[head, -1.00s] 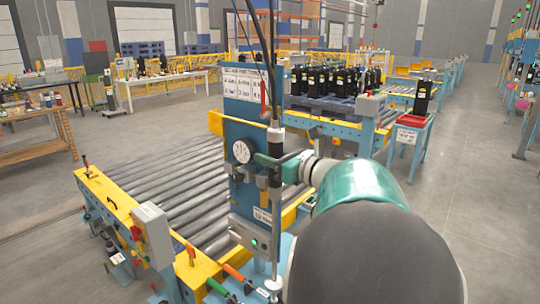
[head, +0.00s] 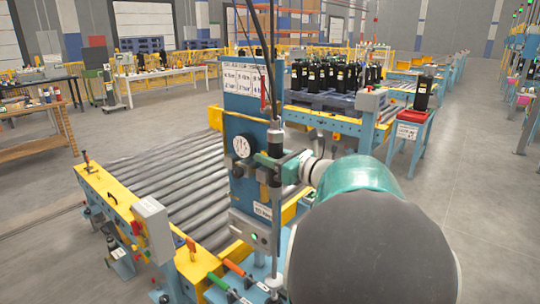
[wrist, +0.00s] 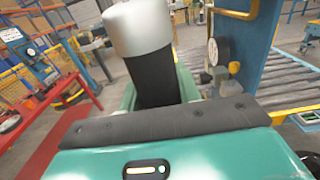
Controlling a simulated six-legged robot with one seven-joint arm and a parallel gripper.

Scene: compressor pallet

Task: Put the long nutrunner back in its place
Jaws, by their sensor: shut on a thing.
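The long nutrunner (head: 274,230) hangs upright in front of the blue post, with a silver upper body, a dark grip and a long thin shaft. My gripper (head: 278,167) is shut around its dark grip. In the wrist view the nutrunner's silver and black body (wrist: 150,70) rises between the green fingers of my gripper (wrist: 155,100). The blue post (head: 240,110) carries a round gauge (head: 242,146) and small brackets close behind the tool. The shaft's lower tip is near a light fitting at the bottom; contact is unclear.
A roller conveyor (head: 160,190) runs behind the post. A grey control box (head: 152,225) stands at its near left end. Green and orange handles (head: 232,267) lie low by the post. Cables hang above the tool. Open floor (head: 480,190) is at right.

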